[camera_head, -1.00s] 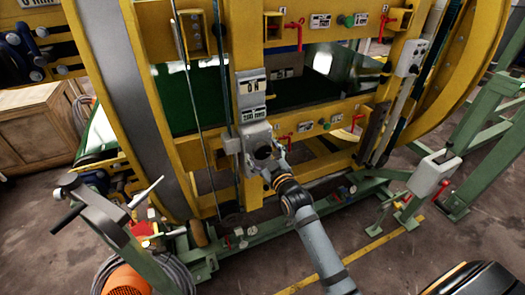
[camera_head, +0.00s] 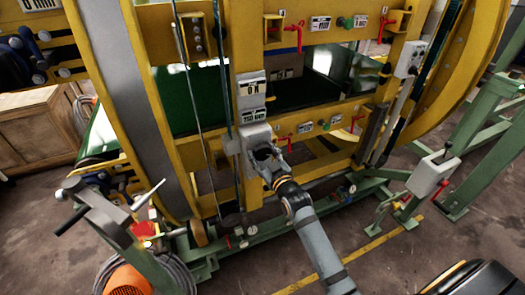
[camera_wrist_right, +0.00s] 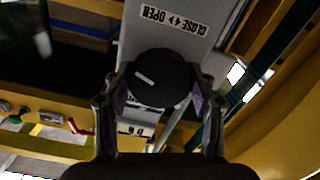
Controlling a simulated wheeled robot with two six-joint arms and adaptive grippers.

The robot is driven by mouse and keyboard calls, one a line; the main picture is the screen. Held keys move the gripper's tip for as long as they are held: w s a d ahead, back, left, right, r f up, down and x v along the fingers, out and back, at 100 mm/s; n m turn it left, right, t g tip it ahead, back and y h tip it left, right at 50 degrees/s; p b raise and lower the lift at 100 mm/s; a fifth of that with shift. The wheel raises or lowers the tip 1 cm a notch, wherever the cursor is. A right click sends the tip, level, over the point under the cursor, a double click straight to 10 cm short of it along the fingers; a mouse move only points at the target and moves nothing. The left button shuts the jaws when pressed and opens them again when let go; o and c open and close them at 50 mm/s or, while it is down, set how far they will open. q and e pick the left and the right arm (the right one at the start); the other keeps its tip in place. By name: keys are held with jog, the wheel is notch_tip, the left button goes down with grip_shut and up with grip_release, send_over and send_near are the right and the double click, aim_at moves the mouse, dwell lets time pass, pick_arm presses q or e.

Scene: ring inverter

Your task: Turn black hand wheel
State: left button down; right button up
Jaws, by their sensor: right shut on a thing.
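The black hand wheel (camera_wrist_right: 152,78) is a round black knob with a short white mark, on a grey box (camera_wrist_right: 170,35) labelled "CLOSE" and "OPEN". My right gripper (camera_wrist_right: 153,88) has one finger on each side of the wheel and is shut on it. In the head view my right gripper (camera_head: 263,158) is at the grey box (camera_head: 256,133) on the yellow machine post, and largely hides the wheel there. My left gripper is not in view.
The yellow ring frame (camera_head: 150,100) surrounds the post, with red levers (camera_head: 300,36) and green knobs (camera_head: 347,22) on its crossbars. A green base rail (camera_head: 270,225) runs below. An orange motor (camera_head: 126,280) is at lower left.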

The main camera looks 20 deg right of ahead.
jog(key=m+p, duration=0.2)
jog(key=m, duration=0.1)
jog(key=shift+r+p, duration=0.25)
jog(key=shift+p, duration=0.15)
jog(key=m+p, duration=0.1)
jog(key=m, duration=0.2)
jog(key=shift+p, duration=0.35)
jog(key=m+p, duration=0.1)
jog(key=m, duration=0.1)
jog(key=shift+f+m, duration=0.15)
jog(key=shift+m, duration=1.25)
jog(key=o, duration=1.2)
jog(key=shift+d+f, duration=0.1)
jog(key=shift+c, duration=0.2)
